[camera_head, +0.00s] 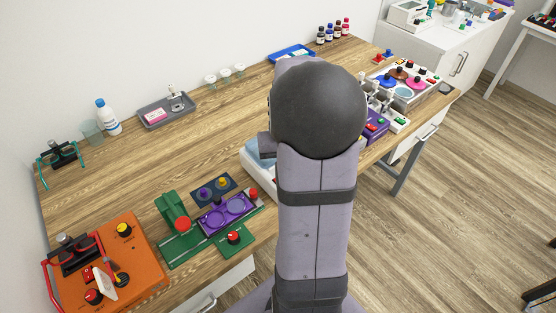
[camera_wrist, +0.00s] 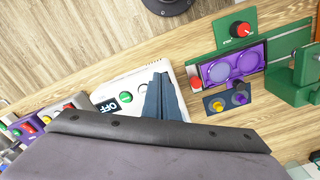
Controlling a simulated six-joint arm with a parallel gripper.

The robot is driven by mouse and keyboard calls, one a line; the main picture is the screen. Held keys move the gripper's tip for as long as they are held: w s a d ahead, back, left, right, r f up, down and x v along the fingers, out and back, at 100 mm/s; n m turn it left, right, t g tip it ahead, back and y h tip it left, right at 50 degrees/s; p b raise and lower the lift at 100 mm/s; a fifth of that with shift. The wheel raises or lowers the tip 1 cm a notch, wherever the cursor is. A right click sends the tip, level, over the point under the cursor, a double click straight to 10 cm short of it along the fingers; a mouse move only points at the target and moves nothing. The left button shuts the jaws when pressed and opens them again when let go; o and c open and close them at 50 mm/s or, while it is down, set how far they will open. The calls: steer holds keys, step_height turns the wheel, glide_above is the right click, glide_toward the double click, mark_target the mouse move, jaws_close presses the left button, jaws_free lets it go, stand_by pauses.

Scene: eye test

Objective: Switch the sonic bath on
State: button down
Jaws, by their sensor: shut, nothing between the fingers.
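A white device with a black OFF label (camera_wrist: 109,105), which looks like the sonic bath, sits at the table's front edge. In the wrist view its front panel also bears a green button (camera_wrist: 126,97) and a pale round part (camera_wrist: 143,87). In the head view only its left part (camera_head: 256,173) shows, with a light blue area on top; my arm hides the rest. In the head view my arm hides the gripper.
Right of the device in the wrist view are a purple panel (camera_wrist: 235,66), a blue panel with knobs (camera_wrist: 227,101) and a green stand (camera_wrist: 297,75). Several coloured switches (camera_wrist: 40,122) lie to its left. An orange box (camera_head: 135,262) stands at the head view's lower left. The table's middle is clear.

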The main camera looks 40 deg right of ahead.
steer(key=shift+f+b, duration=0.45)
steer(key=shift+f, duration=0.3)
stand_by(0.6)
steer(key=shift+r, duration=0.15)
step_height(320, 180, up, 7)
steer(key=p, duration=0.6)
steer(key=shift+p, duration=0.35)
stand_by(0.3)
